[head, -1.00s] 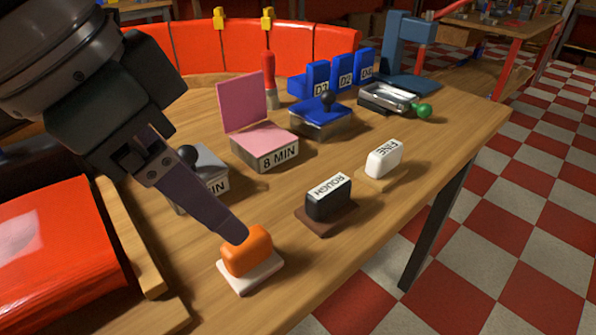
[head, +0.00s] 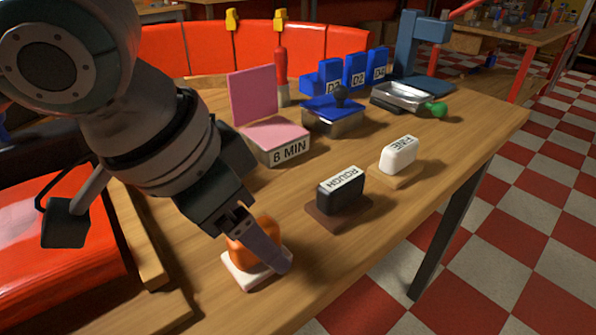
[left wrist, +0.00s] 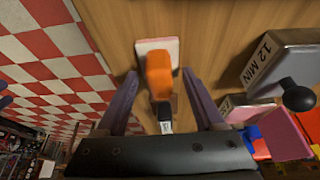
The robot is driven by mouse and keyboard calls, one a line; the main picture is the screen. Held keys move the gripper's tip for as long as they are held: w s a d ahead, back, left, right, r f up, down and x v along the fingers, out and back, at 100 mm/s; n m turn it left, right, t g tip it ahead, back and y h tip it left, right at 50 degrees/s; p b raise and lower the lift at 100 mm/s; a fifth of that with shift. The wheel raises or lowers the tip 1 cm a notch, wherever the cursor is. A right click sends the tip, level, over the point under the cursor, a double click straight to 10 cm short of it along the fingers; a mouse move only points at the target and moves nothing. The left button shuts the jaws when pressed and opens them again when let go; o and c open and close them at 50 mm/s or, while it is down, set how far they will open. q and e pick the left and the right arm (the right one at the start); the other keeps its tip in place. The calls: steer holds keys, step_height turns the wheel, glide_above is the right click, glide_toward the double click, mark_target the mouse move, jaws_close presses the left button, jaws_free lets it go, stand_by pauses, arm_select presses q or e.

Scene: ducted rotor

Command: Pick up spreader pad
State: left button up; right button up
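The spreader pad, a white pad (head: 240,277) with an orange handle (head: 240,250), sits flat on the wooden bench near its front edge. My left gripper (head: 268,250) is down at the pad, one finger crossing in front of the orange handle. In the left wrist view the open fingers of the left gripper (left wrist: 160,74) stand on both sides of the orange handle (left wrist: 158,66), with visible gaps. The white pad (left wrist: 146,44) shows beyond the fingertips.
A black ROUGH block (head: 340,196) and a white FINE block (head: 398,156) stand to the right. The pink 8 MIN tin (head: 277,150) and blue tin (head: 333,122) are behind. A 12 MIN tin (left wrist: 280,68) is beside the gripper.

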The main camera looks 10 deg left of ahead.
arm_select(q)
jaws_close()
stand_by(0.3)
steer(key=shift+r, duration=0.1)
step_height(320, 180, up, 20)
steer(key=p, duration=0.5)
steer(key=c, duration=0.6)
jaws_free()
steer(key=shift+c, duration=0.2)
jaws_close()
